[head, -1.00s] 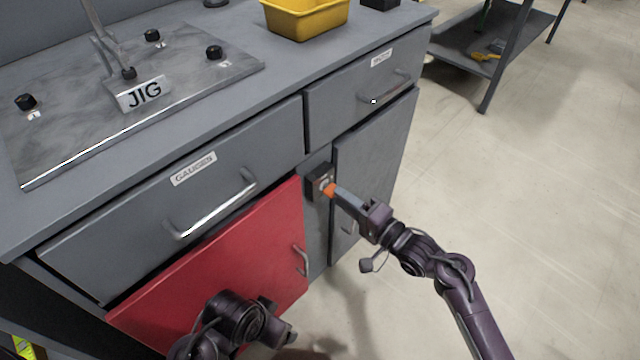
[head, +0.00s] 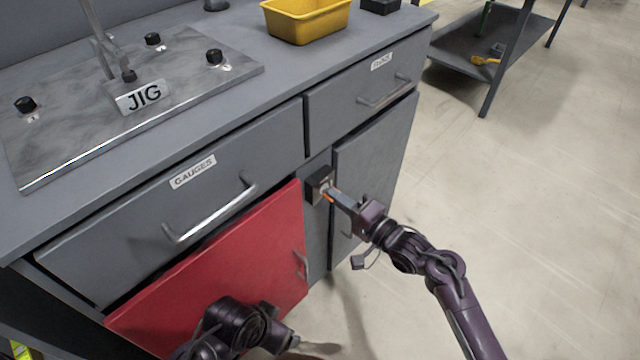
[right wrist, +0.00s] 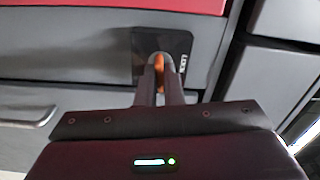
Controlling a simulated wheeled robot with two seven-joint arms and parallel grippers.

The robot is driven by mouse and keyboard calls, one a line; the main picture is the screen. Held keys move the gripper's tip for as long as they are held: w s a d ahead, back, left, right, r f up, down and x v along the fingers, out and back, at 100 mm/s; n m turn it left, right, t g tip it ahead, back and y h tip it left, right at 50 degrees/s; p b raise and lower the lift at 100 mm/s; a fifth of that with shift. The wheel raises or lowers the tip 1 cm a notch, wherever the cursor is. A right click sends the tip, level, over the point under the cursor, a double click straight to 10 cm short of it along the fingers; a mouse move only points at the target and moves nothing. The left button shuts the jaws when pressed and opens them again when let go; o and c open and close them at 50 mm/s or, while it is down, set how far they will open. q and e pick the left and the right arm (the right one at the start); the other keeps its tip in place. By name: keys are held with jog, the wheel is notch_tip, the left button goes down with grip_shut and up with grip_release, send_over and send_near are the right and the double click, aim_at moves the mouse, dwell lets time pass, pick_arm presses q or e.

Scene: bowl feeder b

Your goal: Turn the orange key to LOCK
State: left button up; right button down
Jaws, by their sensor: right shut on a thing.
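The orange key (head: 329,196) sits in a dark lock block (head: 316,184) on the grey panel between the red door and the grey door. My right gripper (head: 334,199) is shut on the key; only a little orange shows between its fingers. In the right wrist view the orange key (right wrist: 158,64) stands between the two fingertips, in front of the dark lock plate (right wrist: 180,48). Its side lettering is too small to read surely. My left gripper (head: 290,342) is low in front of the red door; its fingers are unclear.
The red door (head: 230,265) is below the GAUGES drawer (head: 160,215). A second drawer (head: 355,95) and a grey door (head: 375,165) are to the right. The bench top holds a JIG plate (head: 190,90) and a yellow bin (head: 305,22).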

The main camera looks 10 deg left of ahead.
jog(key=n, duration=0.5)
dwell(0.3)
jog(key=n+b, duration=0.1)
jog(key=n, duration=0.4)
